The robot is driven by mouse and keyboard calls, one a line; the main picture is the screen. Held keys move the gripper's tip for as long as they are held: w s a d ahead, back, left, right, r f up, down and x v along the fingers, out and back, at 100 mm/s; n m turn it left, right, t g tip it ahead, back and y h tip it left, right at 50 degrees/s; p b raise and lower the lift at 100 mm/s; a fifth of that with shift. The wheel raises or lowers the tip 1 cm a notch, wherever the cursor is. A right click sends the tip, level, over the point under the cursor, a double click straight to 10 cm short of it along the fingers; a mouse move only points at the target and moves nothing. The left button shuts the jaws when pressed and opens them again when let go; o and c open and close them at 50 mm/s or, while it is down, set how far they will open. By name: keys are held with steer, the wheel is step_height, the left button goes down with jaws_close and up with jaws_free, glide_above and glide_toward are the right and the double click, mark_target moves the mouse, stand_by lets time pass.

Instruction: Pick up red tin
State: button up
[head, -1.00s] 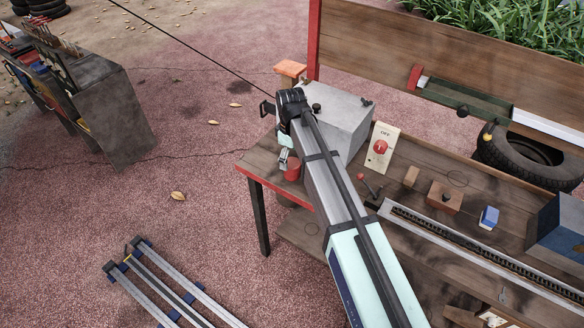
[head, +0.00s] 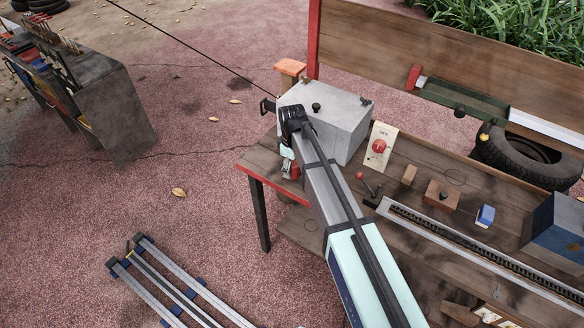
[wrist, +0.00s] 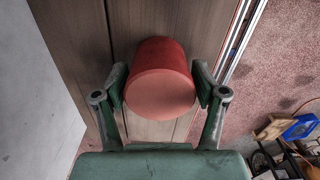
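The red tin (wrist: 160,85) is a plain red cylinder standing on the wooden bench top. In the wrist view it lies between the two green fingers of my gripper (wrist: 161,88), one finger on each side. The fingers are spread about as wide as the tin, very close to its sides; I cannot tell whether they touch it. In the head view my gripper (head: 288,168) is low at the bench's left corner, and the red tin (head: 294,172) is partly hidden behind it.
A grey metal box (head: 340,115) stands close behind my gripper. A switch panel with a red knob (head: 379,147), wooden blocks (head: 442,195) and a blue-topped block (head: 485,215) lie to the right. The red bench edge (head: 262,178) is close on the left, with open floor beyond.

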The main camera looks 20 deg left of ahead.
steer(key=c, duration=0.6)
steer(key=shift+r, duration=0.2)
